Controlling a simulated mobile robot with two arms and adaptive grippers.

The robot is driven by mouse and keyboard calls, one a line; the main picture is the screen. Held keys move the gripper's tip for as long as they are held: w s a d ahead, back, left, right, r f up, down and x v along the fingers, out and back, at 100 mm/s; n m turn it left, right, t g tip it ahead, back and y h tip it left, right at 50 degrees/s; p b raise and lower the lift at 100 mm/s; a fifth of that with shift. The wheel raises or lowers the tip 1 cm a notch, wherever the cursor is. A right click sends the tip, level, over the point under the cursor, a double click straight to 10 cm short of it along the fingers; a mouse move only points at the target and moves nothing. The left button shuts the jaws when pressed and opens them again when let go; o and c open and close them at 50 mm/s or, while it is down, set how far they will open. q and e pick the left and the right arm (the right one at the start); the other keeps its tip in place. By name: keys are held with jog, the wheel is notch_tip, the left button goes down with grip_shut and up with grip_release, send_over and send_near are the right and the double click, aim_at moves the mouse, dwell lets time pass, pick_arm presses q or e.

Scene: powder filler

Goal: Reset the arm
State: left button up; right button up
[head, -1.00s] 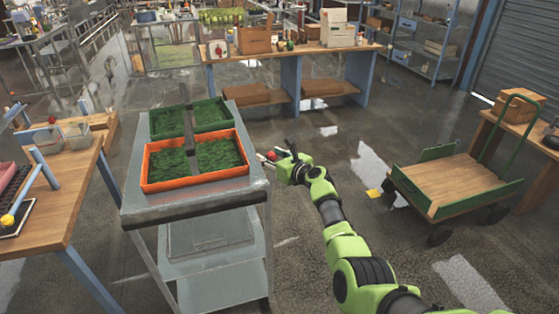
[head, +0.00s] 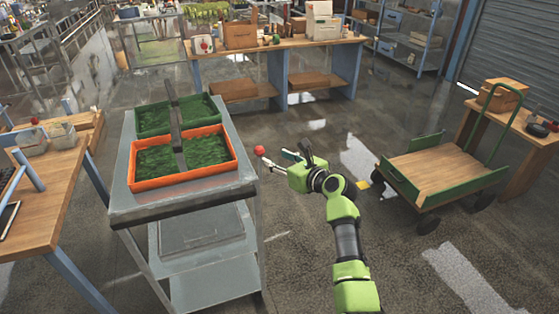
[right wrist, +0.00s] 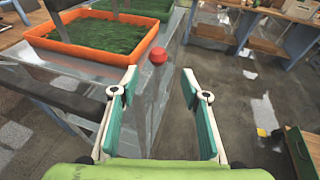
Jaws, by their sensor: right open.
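My right gripper (head: 281,159) is open and empty over the floor, just right of the grey cart. In the right wrist view its two teal-padded fingers (right wrist: 160,84) stand wide apart with nothing between them. A small red ball (head: 259,149) shows just beyond the fingertips, near the cart's right edge. It also shows in the right wrist view (right wrist: 158,56); I cannot tell what it is attached to. My left gripper is not in view.
The grey cart (head: 190,195) carries an orange tray (head: 183,183) and a green tray (head: 140,131), both with green contents. A wooden table (head: 45,205) stands left. A green-framed flatbed trolley (head: 440,175) stands right. Open floor lies between cart and trolley.

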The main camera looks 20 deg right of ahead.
jog(key=shift+s, duration=0.25)
jog(key=s+a+f+n+g+h+b, duration=0.15)
jog(key=s+f+n, duration=0.25)
jog(key=f, duration=0.8)
jog(key=s+f+n+g+b, duration=0.1)
jog(key=s+f+n+g, duration=0.15)
jog(key=f, duration=0.85)
jog(key=s+a+f+n+g+h+b, duration=0.1)
jog(key=s+f+n+g, duration=0.1)
jog(key=s+f+n, duration=0.5)
jog(key=s+f+n+g, duration=0.25)
jog(key=s+f, duration=0.65)
jog(key=f, duration=0.5)
jog(key=s+f+n+g+b, duration=0.1)
jog(key=s+f+n, duration=0.5)
jog(key=s, duration=0.8)
jog(key=s+f+n+g+h+b, duration=0.1)
jog(key=s+f+n, duration=0.6)
jog(key=s, duration=0.7)
jog(key=s+f+n+g+b, duration=0.1)
jog(key=s+f+n+g, duration=0.2)
jog(key=s, duration=1.1)
notch_tip(320, 180, down, 5)
jog(key=n, duration=0.3)
jog(key=shift+s+d+r+h, duration=0.2)
jog(key=shift+s+d+h, duration=0.1)
jog(key=shift+s+h, duration=0.1)
